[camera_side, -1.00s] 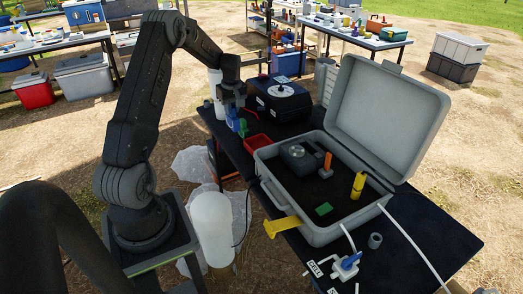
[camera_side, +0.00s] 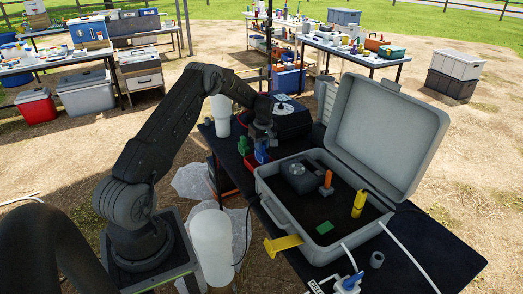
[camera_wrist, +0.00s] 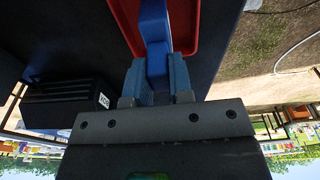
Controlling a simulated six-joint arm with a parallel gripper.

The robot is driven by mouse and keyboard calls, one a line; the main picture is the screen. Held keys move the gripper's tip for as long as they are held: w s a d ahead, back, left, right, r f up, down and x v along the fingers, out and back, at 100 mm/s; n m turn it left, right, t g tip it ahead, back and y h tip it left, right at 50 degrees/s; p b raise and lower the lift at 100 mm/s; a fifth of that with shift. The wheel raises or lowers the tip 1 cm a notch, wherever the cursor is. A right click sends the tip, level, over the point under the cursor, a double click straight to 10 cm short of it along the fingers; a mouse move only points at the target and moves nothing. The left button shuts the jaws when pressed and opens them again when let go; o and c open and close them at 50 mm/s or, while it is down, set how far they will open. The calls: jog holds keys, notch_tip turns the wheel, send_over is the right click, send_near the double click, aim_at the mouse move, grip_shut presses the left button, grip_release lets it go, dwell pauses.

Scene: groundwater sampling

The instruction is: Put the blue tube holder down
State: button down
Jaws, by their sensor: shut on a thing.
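My gripper (camera_side: 262,141) is shut on the blue tube holder (camera_side: 261,156). In the wrist view the blue tube holder (camera_wrist: 153,28) runs up from between the two fingers of my gripper (camera_wrist: 156,77). A red tray (camera_wrist: 193,22) lies behind the holder in that view. In the side view the red tray (camera_side: 251,163) shows only partly, beside and below the holder. I cannot tell whether the holder touches the tray. A green holder (camera_side: 243,146) stands on the table to the left of my gripper.
An open grey case (camera_side: 312,238) with its lid (camera_side: 378,125) raised stands to the right on the dark table (camera_side: 437,252). It holds a grey device, an orange piece, a yellow cylinder and a green block. A black box (camera_side: 291,122) stands behind my gripper.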

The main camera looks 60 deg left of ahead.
jog(key=shift+f, duration=1.2)
jog(key=shift+f, duration=0.15)
jog(key=c, duration=1)
grip_release()
